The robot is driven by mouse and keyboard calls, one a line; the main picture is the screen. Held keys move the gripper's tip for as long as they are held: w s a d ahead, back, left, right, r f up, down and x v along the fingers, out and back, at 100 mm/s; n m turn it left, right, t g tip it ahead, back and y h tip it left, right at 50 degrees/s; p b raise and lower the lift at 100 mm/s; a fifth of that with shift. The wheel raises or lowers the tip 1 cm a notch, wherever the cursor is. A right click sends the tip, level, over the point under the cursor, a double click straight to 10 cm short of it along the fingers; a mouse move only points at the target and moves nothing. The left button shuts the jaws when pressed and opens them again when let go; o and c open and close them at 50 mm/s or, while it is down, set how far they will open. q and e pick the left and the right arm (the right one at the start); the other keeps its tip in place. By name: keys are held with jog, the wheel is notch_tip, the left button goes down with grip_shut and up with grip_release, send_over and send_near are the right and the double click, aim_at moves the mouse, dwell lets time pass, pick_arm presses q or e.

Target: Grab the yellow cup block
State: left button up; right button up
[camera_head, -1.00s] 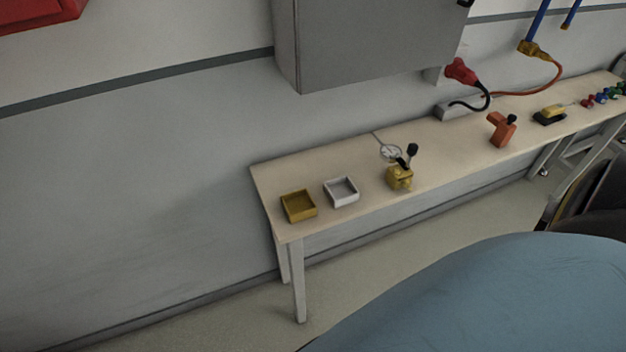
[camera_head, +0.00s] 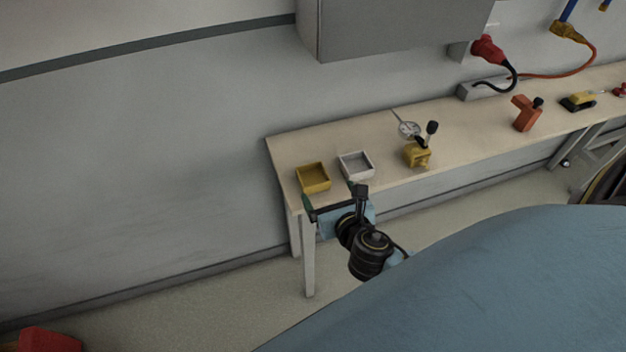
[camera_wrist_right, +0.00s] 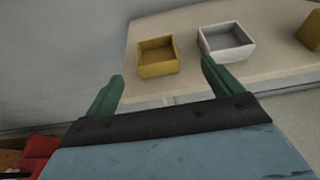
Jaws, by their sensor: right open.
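The yellow cup block (camera_head: 313,186), a small open-topped square box, stands upright near the left end of the pale bench (camera_head: 290,150). In the right wrist view the yellow cup block (camera_wrist_right: 158,69) lies ahead of my fingers, roughly between their directions. My right gripper (camera_head: 335,204) is at the bench's front edge, just in front of the cup block in the picture. Its green fingers are spread with nothing between them; they also show in the right wrist view (camera_wrist_right: 162,72). They appear apart from the block. My left gripper is not in view.
A white open box (camera_head: 357,167) stands close right of the yellow one. Farther right are a yellow block with a gauge (camera_head: 418,156), an orange part (camera_head: 525,114) and a yellow-black item (camera_head: 578,101). A grey cabinet (camera_head: 390,25) hangs above the bench.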

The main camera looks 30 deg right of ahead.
aim_at(320, 184)
jog(key=b+x, duration=0.3)
jog(key=x, duration=0.4)
jog(key=shift+f, duration=0.15)
jog(key=shift+w+b, duration=0.3)
jog(key=shift+b, duration=0.2)
jog(key=b+x, duration=0.2)
jog(key=x, duration=0.1)
jog(key=b+x, duration=0.1)
jog(key=b, duration=0.1)
jog(key=shift+w+a+f, duration=0.15)
jog(key=shift+w+a, duration=0.05)
jog(key=shift+a, duration=0.1)
jog(key=shift+w, duration=0.2)
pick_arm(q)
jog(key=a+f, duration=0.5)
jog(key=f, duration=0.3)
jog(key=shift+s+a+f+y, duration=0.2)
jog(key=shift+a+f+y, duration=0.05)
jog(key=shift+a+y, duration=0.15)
pick_arm(e)
jog(key=shift+c, duration=0.8)
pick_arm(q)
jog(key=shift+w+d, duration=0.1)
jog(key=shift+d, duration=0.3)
pick_arm(e)
jog(key=c, duration=0.9)
